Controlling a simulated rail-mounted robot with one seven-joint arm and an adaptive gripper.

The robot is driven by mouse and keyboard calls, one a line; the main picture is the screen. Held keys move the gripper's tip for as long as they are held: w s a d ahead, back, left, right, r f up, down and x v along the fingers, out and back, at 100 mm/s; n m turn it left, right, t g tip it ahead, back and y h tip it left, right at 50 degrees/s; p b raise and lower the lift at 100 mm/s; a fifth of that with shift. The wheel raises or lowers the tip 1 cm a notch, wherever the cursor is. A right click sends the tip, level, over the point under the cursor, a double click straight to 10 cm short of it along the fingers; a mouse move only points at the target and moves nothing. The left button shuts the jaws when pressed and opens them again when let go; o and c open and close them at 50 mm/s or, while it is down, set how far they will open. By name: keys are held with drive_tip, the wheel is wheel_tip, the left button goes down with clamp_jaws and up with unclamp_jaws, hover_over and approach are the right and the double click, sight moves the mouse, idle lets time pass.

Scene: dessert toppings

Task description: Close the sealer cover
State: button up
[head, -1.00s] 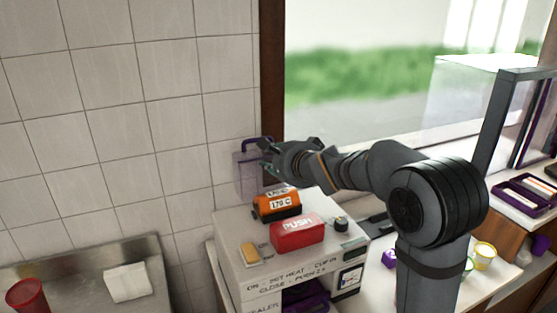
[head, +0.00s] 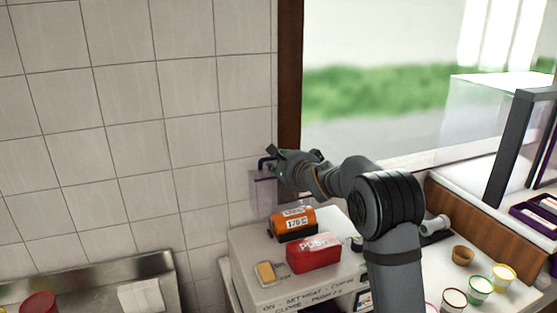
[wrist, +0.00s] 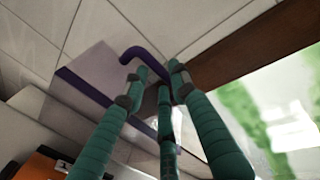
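The sealer (head: 250,245) is a white box with an orange part marked "170 C" (head: 293,222) and a red PUSH button (head: 314,253). Its clear cover (head: 262,190) stands up at the back, near the tiled wall, with a purple handle (head: 264,163) on top. My gripper (head: 280,160) is at the handle in the head view. In the wrist view the green fingers of my gripper (wrist: 156,82) are apart, and the curved purple handle (wrist: 145,54) reaches among their tips. I cannot tell whether they touch it.
A dark window post (head: 289,110) stands just behind my gripper. Several small topping cups (head: 479,287) stand on the counter at right. A metal counter with a red cup (head: 38,303) and a white napkin (head: 141,296) is at lower left.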

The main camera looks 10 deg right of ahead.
drive_tip(key=shift+c, duration=1.4)
clamp_jaws()
